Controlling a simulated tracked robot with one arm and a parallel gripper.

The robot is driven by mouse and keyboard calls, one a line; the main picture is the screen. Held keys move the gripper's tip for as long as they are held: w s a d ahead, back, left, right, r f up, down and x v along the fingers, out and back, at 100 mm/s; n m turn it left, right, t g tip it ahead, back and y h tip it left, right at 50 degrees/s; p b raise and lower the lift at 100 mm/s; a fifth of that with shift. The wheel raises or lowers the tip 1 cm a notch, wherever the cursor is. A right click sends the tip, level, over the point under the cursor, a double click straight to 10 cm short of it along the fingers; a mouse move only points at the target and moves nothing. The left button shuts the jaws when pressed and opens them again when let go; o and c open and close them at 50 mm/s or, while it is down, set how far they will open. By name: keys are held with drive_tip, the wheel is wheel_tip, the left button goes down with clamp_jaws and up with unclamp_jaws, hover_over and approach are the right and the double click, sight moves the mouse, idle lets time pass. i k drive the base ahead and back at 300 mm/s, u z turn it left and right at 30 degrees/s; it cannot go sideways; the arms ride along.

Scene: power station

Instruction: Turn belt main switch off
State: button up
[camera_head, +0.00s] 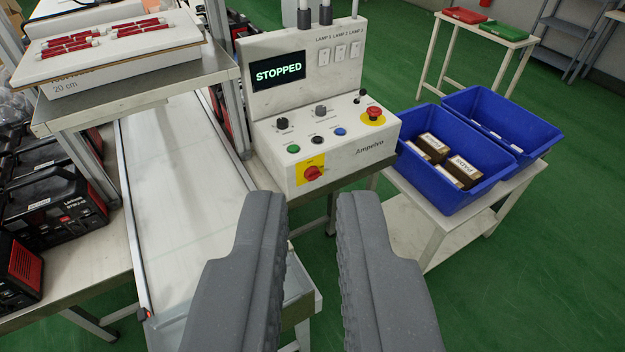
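The control box (340,150) is a white panel labelled Ampelvo, standing beside the conveyor belt (185,215). Its screen (278,72) reads STOPPED. On its front face is a red rotary switch (313,173) on a yellow plate, at the lower left. The switch's exact position is too small to tell. A red mushroom button (373,113) on a yellow disc sits at the upper right of the panel. Black knobs and green, black and blue buttons lie between. My gripper (305,205) is open and empty in front of the box, apart from it, with the red switch showing just above the gap between its fingers.
A blue bin (455,200) with brown boxes and another blue bin (500,120) stand on a white table at right. A shelf (135,90) with a box of red-and-white tubes overhangs the belt at upper left. Black-and-red machines (60,205) line the left. Green floor is open behind.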

sight(311, 173)
drive_tip(key=z, duration=1.8)
drive_tip(key=k, duration=0.8)
drive_tip(key=u, duration=1.05)
drive_tip(key=i, duration=1)
